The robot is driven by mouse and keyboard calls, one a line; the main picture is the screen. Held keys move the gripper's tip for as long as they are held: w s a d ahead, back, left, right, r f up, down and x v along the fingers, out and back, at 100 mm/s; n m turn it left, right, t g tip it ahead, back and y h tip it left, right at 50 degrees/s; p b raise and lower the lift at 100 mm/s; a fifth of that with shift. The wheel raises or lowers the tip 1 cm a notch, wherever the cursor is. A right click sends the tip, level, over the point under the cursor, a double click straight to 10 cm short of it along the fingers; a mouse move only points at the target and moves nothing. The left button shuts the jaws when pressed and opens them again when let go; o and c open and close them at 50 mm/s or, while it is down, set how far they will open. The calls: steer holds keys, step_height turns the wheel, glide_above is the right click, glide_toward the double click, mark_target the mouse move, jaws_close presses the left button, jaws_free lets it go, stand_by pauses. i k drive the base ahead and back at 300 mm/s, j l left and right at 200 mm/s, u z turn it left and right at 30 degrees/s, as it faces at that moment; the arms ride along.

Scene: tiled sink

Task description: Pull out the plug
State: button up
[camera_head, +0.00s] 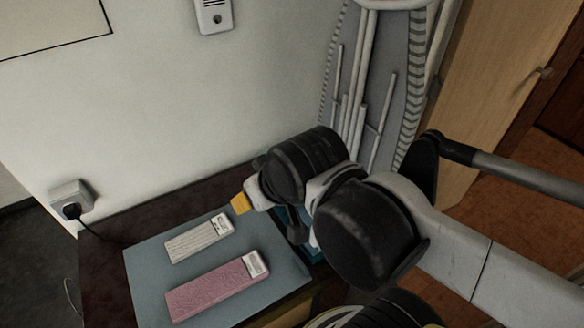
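A pale wall socket (71,193) sits low on the wall at the left. A black plug (70,210) is seated in its face, and its dark cord runs down and right onto the dark table top behind the blue-grey mat. My arm crosses the right and middle of the view, well to the right of the socket and apart from it.
A blue-grey mat (145,285) on the dark table holds a white striped packet (197,240) and a pink block (215,290). A yellow-tipped white thing (240,203) shows beside my arm. An ironing board (375,90) leans behind. Wall space right of the socket is clear.

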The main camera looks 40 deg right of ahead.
mark_target(72, 212)
steer(key=z, duration=0.75)
steer(key=j+u, duration=0.1)
steer(key=u, duration=0.7)
steer(key=j+u, duration=0.15)
steer(key=u, duration=0.25)
steer(key=i+u, duration=0.1)
steer(key=u, duration=0.3)
